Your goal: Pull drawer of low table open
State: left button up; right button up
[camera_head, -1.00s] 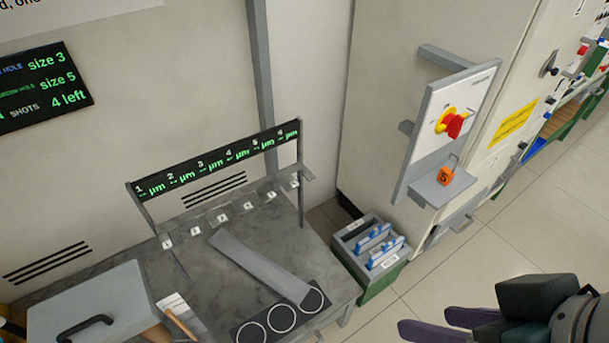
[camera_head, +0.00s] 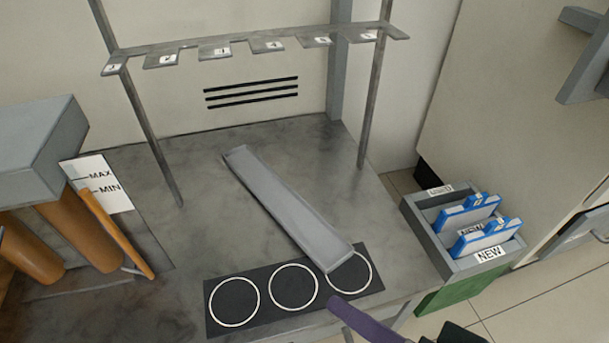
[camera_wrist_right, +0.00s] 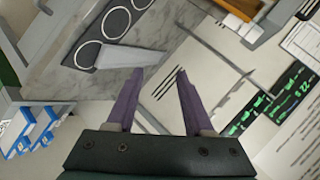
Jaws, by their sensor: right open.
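A low table (camera_head: 210,225) with a mottled grey top fills the middle of the head view; its top also shows in the right wrist view (camera_wrist_right: 60,75). Its front edge runs along the bottom right, and I cannot make out a drawer front or handle there. My right gripper (camera_wrist_right: 160,73) is open, with two purple fingers spread and nothing between them. In the head view one purple finger (camera_head: 362,322) shows at the bottom, in front of the table's near edge by the ringed mat. The rest of that gripper is mostly cut off. My left gripper is not in view.
On the table lie a black mat (camera_head: 265,305) with three white rings and a sloping grey chute (camera_head: 285,205). A numbered rack (camera_head: 255,47) stands behind. Orange cylinders (camera_head: 85,235) are at left.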

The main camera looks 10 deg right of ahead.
jog(key=s+d+f+m+t+y+b, duration=0.1)
jog(key=f+m+b, duration=0.1)
jog(key=f+b, duration=1)
jog(key=s+d+f+m+t+b, duration=0.1)
jog(key=f+m+t+b, duration=0.1)
jog(key=f+b, duration=1)
jog(key=s+d+f+m+t+y+b, duration=0.1)
jog(key=f+m+b, duration=0.1)
jog(key=f+b, duration=1)
jog(key=shift+m, duration=0.3)
jog(key=x, duration=0.3)
jog(key=f+b+x, duration=0.1)
jog(key=x, duration=0.2)
jog(key=b+x, duration=0.1)
jog(key=x, duration=0.2)
jog(key=shift+w+d+f, duration=0.1)
jog(key=shift+w+f, duration=0.15)
jog(key=shift+f, duration=0.1)
grip_shut()
